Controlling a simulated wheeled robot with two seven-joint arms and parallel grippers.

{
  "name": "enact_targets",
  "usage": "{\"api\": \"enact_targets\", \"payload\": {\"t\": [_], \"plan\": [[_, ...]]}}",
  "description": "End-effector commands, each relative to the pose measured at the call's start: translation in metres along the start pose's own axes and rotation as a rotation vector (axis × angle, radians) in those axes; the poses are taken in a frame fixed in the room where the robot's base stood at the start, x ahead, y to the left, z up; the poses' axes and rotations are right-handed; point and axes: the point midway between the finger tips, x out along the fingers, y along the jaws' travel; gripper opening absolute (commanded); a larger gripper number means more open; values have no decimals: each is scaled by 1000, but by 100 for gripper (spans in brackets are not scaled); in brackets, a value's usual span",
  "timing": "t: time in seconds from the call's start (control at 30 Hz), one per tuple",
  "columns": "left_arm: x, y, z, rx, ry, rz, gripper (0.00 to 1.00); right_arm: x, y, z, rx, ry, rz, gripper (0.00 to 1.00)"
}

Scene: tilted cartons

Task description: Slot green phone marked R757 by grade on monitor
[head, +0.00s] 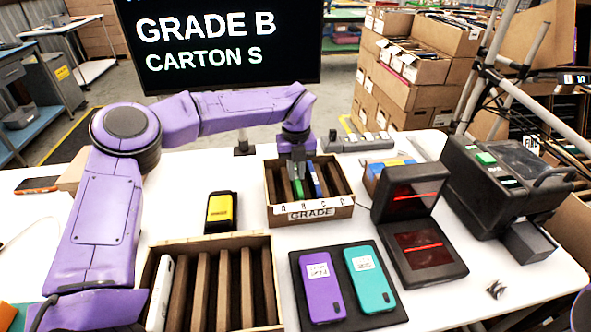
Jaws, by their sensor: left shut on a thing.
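The monitor (208,45) reads "GRADE B" and "CARTON S". My left gripper (297,163) points down over the small carton (311,212), which carries a "GRADE" label and slot letters A, B, C, D. The gripper is shut on a green phone (298,187), whose lower part is inside the carton, around the slot lettered B. I cannot tell if it touches the bottom, and its R757 marking is not readable. A blue phone (314,177) stands just right of it in the carton. My right gripper is not in view.
A larger divided carton (206,242) in front holds a white phone (166,290). A black tray (384,318) holds a purple phone (321,286) and a teal phone (369,278). A black red-lit device (418,250) and a bigger black machine (505,175) stand right.

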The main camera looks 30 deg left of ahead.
Motion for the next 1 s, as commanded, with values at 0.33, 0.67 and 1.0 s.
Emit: {"api": "enact_targets", "payload": {"t": [0.33,0.67,1.0], "plan": [[3,0,0,0,0,-1,0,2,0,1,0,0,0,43],[5,0,0,0,0,-1,0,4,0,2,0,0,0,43],[5,0,0,0,0,0,45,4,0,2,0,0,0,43]]}}
